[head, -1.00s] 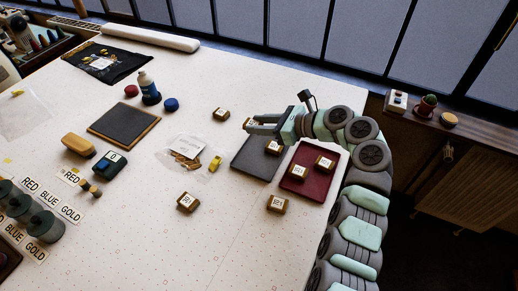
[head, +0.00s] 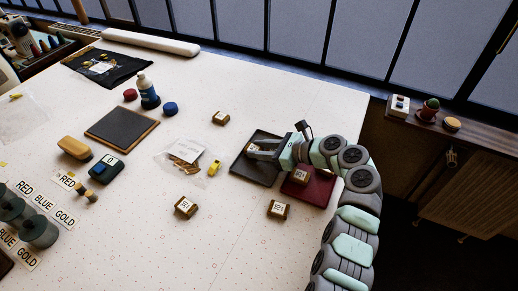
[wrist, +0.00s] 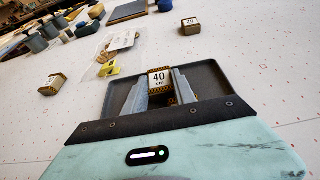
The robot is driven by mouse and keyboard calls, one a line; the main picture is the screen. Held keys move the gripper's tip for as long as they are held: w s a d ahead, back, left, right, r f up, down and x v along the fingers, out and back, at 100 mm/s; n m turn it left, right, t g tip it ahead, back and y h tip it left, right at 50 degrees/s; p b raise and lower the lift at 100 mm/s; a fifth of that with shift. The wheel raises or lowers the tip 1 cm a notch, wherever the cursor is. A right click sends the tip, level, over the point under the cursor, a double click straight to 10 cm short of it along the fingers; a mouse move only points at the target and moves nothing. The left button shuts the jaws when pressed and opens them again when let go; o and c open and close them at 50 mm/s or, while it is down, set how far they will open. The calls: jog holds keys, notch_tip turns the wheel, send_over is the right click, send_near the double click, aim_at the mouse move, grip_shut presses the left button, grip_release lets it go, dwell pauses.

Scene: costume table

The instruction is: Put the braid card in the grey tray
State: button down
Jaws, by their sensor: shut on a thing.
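My gripper (head: 251,149) reaches in from the right, over the grey tray (head: 247,173). It is shut on a small brown block-like card (wrist: 159,80) with a white label reading 40; the smaller print is too small to read. In the wrist view the card sits between the two fingers, with the grey tray (wrist: 212,76) around and below it. I cannot tell whether it touches the tray floor, or from its label whether it is the braid card. My gripper and arm hide part of the tray.
A dark red tray (head: 318,193) adjoins at the right, with a similar card (head: 301,177) in it. More cards lie on the table, at the back (head: 220,118) and the front (head: 185,207) (head: 278,209). A clear bag (head: 187,150) and a yellow item (head: 214,168) lie left.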

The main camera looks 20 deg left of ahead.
jog(key=shift+f, duration=0.1)
jog(key=shift+f, duration=0.15)
jog(key=c, duration=1.3)
grip_release()
jog(key=shift+a+f, duration=0.1)
jog(key=shift+f, duration=0.05)
jog(key=shift+o, duration=1.4)
jog(key=shift+f, duration=0.15)
jog(key=shift+w, duration=0.1)
jog(key=p+v, duration=0.1)
jog(key=v, duration=0.3)
jog(key=p+v, duration=0.1)
jog(key=v, duration=0.3)
jog(key=r+p+v, duration=0.1)
jog(key=v, duration=0.3)
